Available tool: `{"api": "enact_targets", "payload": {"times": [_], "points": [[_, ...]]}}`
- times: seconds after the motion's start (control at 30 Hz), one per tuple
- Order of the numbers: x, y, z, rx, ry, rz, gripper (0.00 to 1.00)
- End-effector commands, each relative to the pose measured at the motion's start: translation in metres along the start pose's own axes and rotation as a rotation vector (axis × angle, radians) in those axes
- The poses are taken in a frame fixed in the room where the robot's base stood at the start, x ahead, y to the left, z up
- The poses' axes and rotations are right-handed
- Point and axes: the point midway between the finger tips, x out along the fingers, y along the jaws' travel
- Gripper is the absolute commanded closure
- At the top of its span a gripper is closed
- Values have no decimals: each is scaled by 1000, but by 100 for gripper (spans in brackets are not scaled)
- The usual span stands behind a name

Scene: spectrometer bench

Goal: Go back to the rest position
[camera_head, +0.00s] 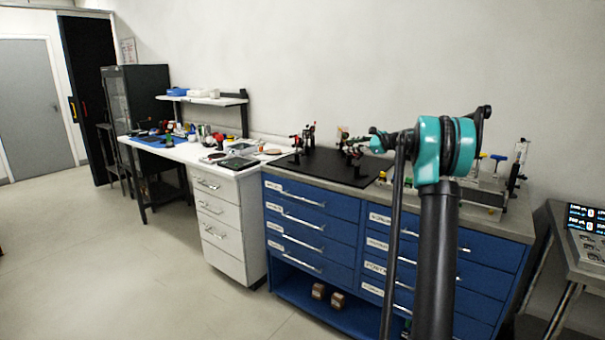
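My arm rises at the right of the view, a dark upright link with a teal joint at its top, in front of the blue drawer bench (308,222). The arm's far part points away toward the bench top and is mostly hidden behind the teal joint. My gripper cannot be made out clearly; its fingers are hidden or too small to tell. A black optical board (325,170) lies on the bench top, with small dark and red mounts (306,140) standing on it.
A white drawer unit (222,210) and a white worktable with tools stand left of the blue bench. A grey side table (570,245) with a display device (585,222) is at the far right. The floor (110,265) at the left is clear. A grey door (25,105) is at the far left.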

Motion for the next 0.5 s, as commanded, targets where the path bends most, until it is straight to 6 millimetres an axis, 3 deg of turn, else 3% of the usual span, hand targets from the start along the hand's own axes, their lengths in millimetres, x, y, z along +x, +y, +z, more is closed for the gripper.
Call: {"api": "enact_targets", "payload": {"times": [0.27,0.37,0.5], "points": [[-5,52,8,-151,71,73,67],[-10,80,10,-229,106,113,67],[-22,134,13,-382,167,194,67]]}}
